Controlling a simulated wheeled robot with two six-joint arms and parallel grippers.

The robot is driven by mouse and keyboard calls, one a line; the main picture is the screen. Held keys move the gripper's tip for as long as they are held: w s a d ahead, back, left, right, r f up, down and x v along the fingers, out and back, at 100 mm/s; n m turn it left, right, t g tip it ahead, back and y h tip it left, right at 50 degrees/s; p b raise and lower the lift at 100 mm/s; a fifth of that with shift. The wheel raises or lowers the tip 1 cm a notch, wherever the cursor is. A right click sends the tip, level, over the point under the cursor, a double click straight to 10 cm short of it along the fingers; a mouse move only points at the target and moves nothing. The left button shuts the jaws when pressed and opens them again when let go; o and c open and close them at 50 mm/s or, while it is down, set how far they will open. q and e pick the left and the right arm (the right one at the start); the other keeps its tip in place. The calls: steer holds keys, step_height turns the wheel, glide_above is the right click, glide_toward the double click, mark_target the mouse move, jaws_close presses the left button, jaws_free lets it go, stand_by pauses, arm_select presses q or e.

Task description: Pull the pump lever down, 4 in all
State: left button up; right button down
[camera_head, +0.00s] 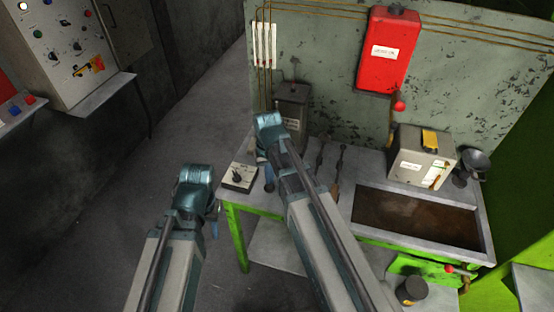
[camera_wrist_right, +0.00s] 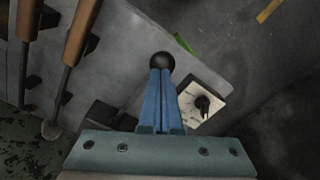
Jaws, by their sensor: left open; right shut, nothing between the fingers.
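A dark round knob (camera_wrist_right: 163,61), which looks like the end of the pump lever, is right at the tips of my right gripper in the right wrist view. It also shows in the head view (camera_head: 269,187) at the bench's left end. The lever's shaft is hidden. My right gripper (camera_wrist_right: 163,75) is shut with its blue fingers together and empty; I cannot tell whether they touch the knob. In the head view it (camera_head: 266,172) points down over the bench. My left gripper (camera_head: 214,225) is open and empty, left of the bench, apart from everything.
A small dial box (camera_head: 239,177) sits close beside the knob. A dark box (camera_head: 291,107) stands behind it, and long-handled tools (camera_head: 338,175) lie to the right. A red wall box (camera_head: 388,50), a grey box (camera_head: 420,156) and a sunken trough (camera_head: 418,218) are further right.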

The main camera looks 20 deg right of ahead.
step_height(320, 180, up, 6)
steer(key=p, duration=0.5)
steer(key=shift+w+d+r+p, duration=0.25)
steer(key=shift+w+d+p, duration=0.1)
steer(key=shift+w, duration=0.1)
steer(key=f+b, duration=0.2)
steer(key=s+f+b, duration=0.1)
steer(key=f+b, duration=0.2)
steer(key=a+f+b, duration=0.1)
steer(key=f+b, duration=0.2)
steer(key=shift+s+f, duration=0.1)
steer(key=shift+s, duration=0.1)
stand_by(0.3)
